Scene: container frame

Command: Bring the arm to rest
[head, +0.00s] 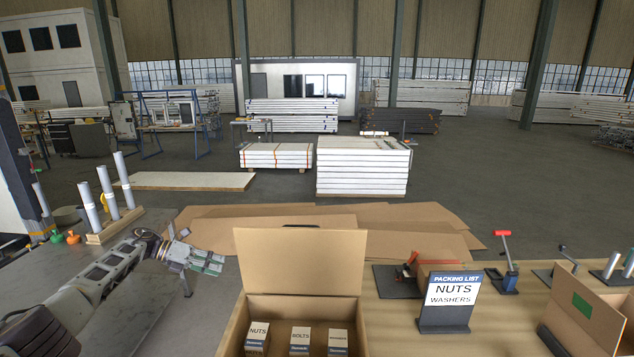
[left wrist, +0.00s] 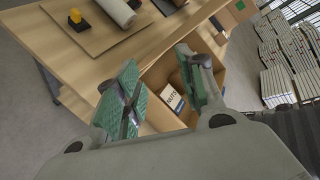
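My left arm reaches in from the left in the head view. Its gripper (head: 207,262) hangs above the gap left of the open cardboard box (head: 300,262), apart from it. In the left wrist view the two green-padded fingers of the left gripper (left wrist: 160,70) stand apart with nothing between them. Small labelled boxes of nuts (head: 257,338), bolts (head: 300,341) and a third kind (head: 338,342) stand inside the cardboard box. The nuts box also shows beyond the fingers in the left wrist view (left wrist: 172,97). My right gripper is not in view.
A packing list sign (head: 447,300) reading nuts and washers stands on the wooden table right of the box. On the left, white rolls (head: 107,192) stand upright in a wooden holder.

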